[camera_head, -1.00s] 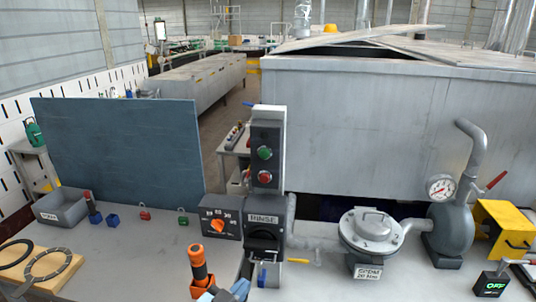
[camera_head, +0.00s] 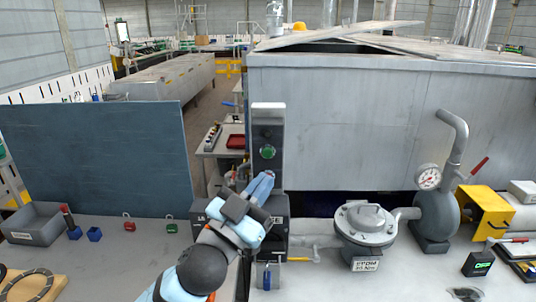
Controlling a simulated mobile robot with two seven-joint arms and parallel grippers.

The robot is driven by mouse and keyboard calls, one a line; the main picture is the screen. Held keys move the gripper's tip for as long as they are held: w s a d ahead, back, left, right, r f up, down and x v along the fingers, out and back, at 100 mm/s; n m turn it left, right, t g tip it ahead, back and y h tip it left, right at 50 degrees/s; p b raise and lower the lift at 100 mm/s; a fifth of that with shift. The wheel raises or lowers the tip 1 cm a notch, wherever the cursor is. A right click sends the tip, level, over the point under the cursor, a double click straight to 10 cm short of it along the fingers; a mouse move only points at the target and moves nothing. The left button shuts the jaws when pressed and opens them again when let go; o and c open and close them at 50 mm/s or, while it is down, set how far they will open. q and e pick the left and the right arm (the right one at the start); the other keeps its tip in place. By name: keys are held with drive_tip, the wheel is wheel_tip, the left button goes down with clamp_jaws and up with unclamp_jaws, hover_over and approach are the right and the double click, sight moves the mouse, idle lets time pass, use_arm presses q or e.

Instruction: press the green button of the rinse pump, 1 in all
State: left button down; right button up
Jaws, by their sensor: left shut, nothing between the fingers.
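The rinse pump's control box (camera_head: 268,124) stands upright at the centre, dark-faced with a pale top. Its round green button (camera_head: 267,152) is in plain view on the front. My left gripper (camera_head: 268,175) is shut and empty, its fingertips just below the green button in the picture. It covers the place of the red button. I cannot tell whether the fingertips touch the box. My left arm and gripper also hide most of the selector box and part of the label under the control box. My right gripper is not in view.
A blue-grey panel (camera_head: 95,160) stands at the left behind a grey bin (camera_head: 35,224) and small padlocks. A domed grey housing (camera_head: 365,222), a gauge (camera_head: 428,177) and a yellow guard (camera_head: 484,215) stand at the right.

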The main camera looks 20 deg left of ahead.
sight(267, 152)
use_arm(q)
drive_tip(key=w+a, duration=0.2)
drive_tip(key=w, duration=0.6)
drive_tip(key=shift+w+a, duration=0.2)
drive_tip(key=shift+w, duration=0.05)
idle(2.1)
drive_tip(key=shift+w+a, duration=0.15)
drive_tip(key=shift+w, duration=0.25)
drive_tip(key=shift+w+a, duration=0.15)
drive_tip(key=shift+w, duration=0.3)
idle(0.7)
drive_tip(key=shift+s, duration=0.1)
drive_tip(key=shift+s+d, duration=0.25)
drive_tip(key=shift+s, duration=0.5)
